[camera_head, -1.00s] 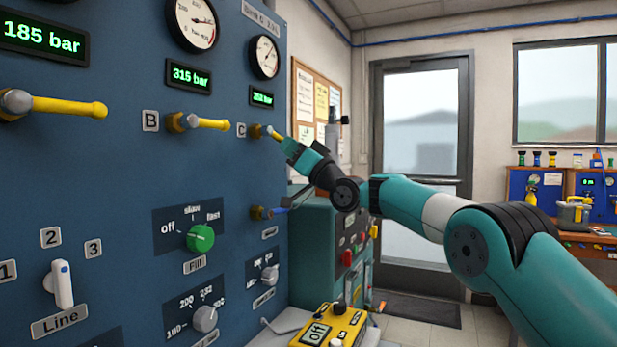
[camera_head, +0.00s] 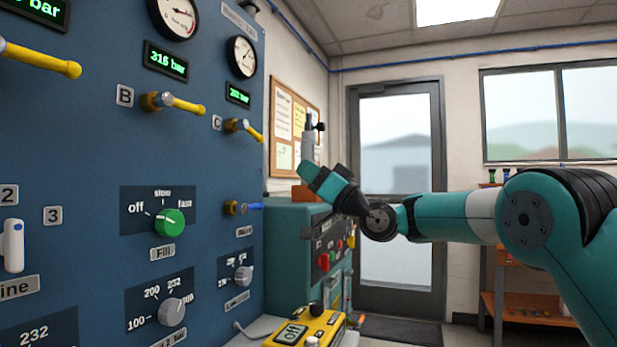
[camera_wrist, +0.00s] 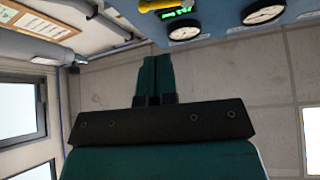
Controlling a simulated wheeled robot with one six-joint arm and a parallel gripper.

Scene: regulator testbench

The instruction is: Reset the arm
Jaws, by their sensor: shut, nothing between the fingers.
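My arm reaches in from the right in the head view, with my gripper (camera_head: 306,168) at its left end. The gripper is in open air, apart from the panel and to the right of the yellow handle (camera_head: 252,134) marked C. In the wrist view my gripper (camera_wrist: 157,60) shows its two teal fingers pressed together with nothing between them. The blue panel (camera_head: 100,130) fills the left of the head view.
The panel carries yellow handles such as B (camera_head: 187,105), a blue-handled valve (camera_head: 250,208), a green Fill knob (camera_head: 169,222) and gauges. A door (camera_head: 398,270) is behind.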

